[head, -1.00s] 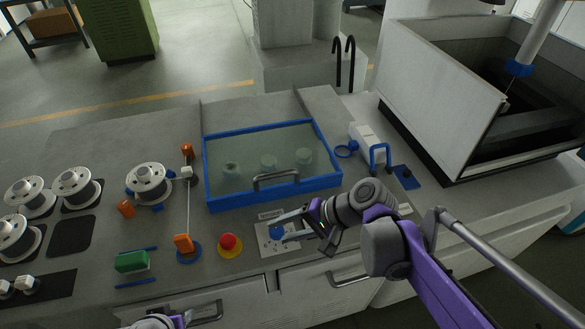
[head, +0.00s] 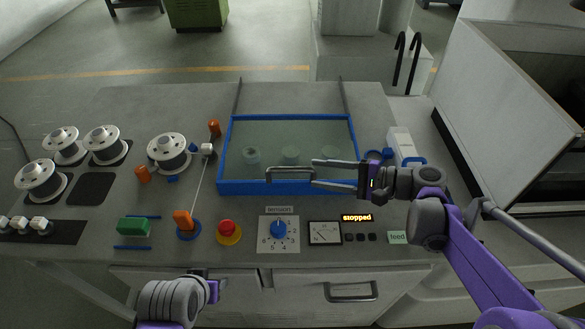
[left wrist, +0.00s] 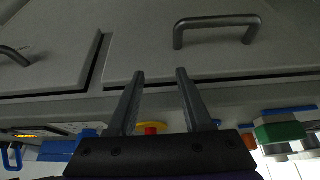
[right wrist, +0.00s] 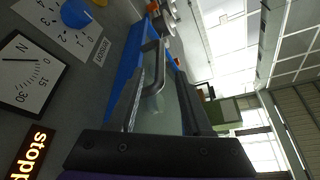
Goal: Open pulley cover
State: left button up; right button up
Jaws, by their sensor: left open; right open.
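The pulley cover (head: 225,187) is a clear panel in a blue frame, lying closed in the head view with several pulleys dimly visible beneath it. Its grey bar handle (head: 290,169) is at the front edge. My right gripper (head: 314,173) is open at the handle's right end, fingertips beside or just around it; contact cannot be told. In the right wrist view the handle (right wrist: 157,68) shows ahead of the open fingers, nearer the left one. My left gripper (head: 208,284) is low at the console's front; the left wrist view shows its fingers (left wrist: 160,75) open and empty.
In front of the cover are a red stop button (head: 228,228), a blue tension dial (head: 279,229), a meter (head: 325,233) and a display (head: 356,217) reading "stopped". White spools (head: 168,152) stand left. An open grey tank (head: 475,120) stands right. Rails (head: 342,95) run behind the cover.

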aim_at(298, 171)
jog(key=x, duration=0.8)
jog(key=shift+w+a+f, duration=0.1)
jog(key=shift+a, duration=0.2)
grip_shut()
dwell(1.0)
